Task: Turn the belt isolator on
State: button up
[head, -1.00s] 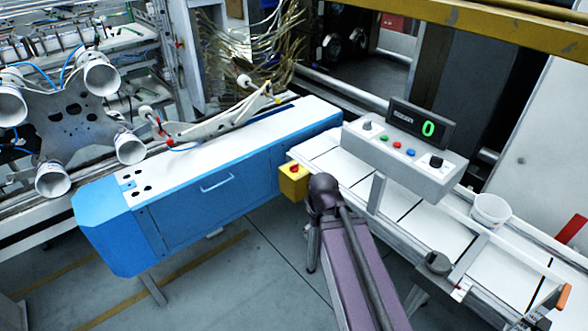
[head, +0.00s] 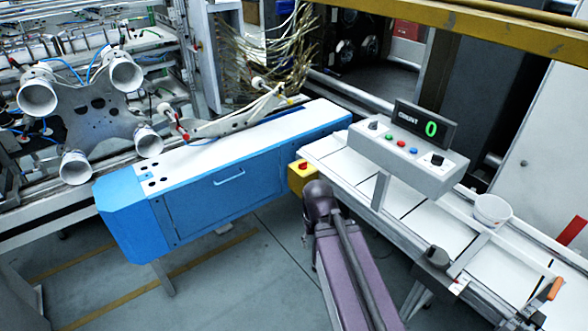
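A grey control box (head: 405,160) stands over the belt, with a black knob at each end and green, red and blue buttons between. Its display (head: 425,125) shows a green 0. My purple arm reaches up from the bottom, its dark joint close to the yellow box in the picture. My gripper is not visible; the arm hides part of the area below the box.
A blue cabinet (head: 225,195) with a white top stands left of the belt. A white cup (head: 492,210) stands on the belt, and an orange handle (head: 555,288) is at the lower right. Open grey floor (head: 235,280) lies in front of the cabinet.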

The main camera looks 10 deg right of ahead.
aim_at(303, 165)
jog(key=u, duration=0.4)
jog(key=k, duration=1.15)
jog(key=u, duration=0.4)
jog(key=i, duration=1.05)
jog(key=z, duration=0.75)
jog(key=i, duration=1)
jog(key=z, duration=0.4)
